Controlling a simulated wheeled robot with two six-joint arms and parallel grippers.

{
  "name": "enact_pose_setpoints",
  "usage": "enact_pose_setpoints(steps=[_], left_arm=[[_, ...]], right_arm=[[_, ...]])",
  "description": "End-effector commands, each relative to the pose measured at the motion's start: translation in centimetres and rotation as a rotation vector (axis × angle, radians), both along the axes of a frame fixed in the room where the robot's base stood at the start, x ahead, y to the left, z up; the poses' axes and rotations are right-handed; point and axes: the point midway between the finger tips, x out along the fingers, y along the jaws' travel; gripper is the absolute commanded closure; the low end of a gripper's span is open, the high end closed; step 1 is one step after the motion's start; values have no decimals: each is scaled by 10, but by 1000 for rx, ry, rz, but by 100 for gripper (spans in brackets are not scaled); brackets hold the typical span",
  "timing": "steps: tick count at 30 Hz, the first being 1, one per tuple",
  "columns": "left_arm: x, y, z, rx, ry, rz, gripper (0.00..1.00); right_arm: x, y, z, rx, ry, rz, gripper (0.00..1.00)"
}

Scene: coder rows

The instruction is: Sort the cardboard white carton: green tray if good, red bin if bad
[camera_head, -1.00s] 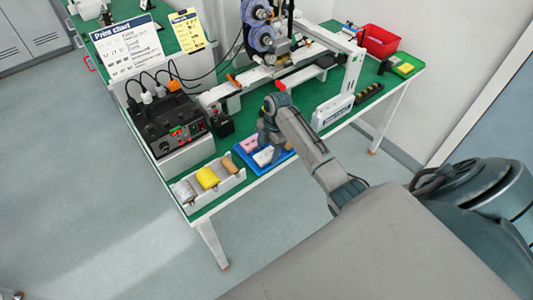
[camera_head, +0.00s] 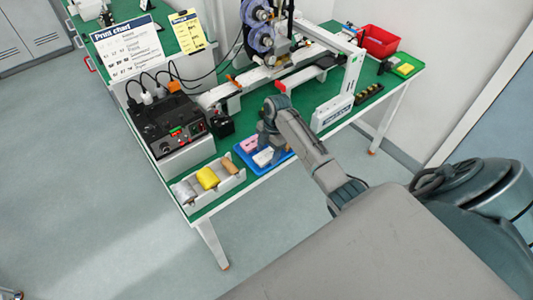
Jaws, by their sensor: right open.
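A white carton (camera_head: 263,157) lies in a blue tray (camera_head: 279,159) at the table's front edge, with a pink carton (camera_head: 249,145) beside it. My right gripper (camera_head: 267,147) is over the blue tray, close above the white carton. It is open, though its fingers are small and partly hidden by my arm; I cannot tell whether they touch the carton. The red bin (camera_head: 379,41) stands at the table's far right corner. My left gripper is not in view.
A white divided holder (camera_head: 208,184) with rolls is left of the blue tray. A black control box (camera_head: 172,127) stands behind it. A machine with blue reels (camera_head: 259,36) and a white frame (camera_head: 352,70) rises behind my arm. A white labelled box (camera_head: 332,113) stands right of it.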

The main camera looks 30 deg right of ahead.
Motion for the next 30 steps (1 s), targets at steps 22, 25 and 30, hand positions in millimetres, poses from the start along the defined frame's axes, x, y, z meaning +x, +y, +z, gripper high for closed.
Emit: enact_pose_setpoints(steps=[22, 25, 30], left_arm=[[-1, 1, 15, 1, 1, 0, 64], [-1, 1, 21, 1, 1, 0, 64], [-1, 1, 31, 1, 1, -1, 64]], right_arm=[[0, 0, 16, 0, 0, 0, 66], [0, 0, 22, 0, 0, 0, 66], [0, 0, 32, 0, 0, 0, 66]])
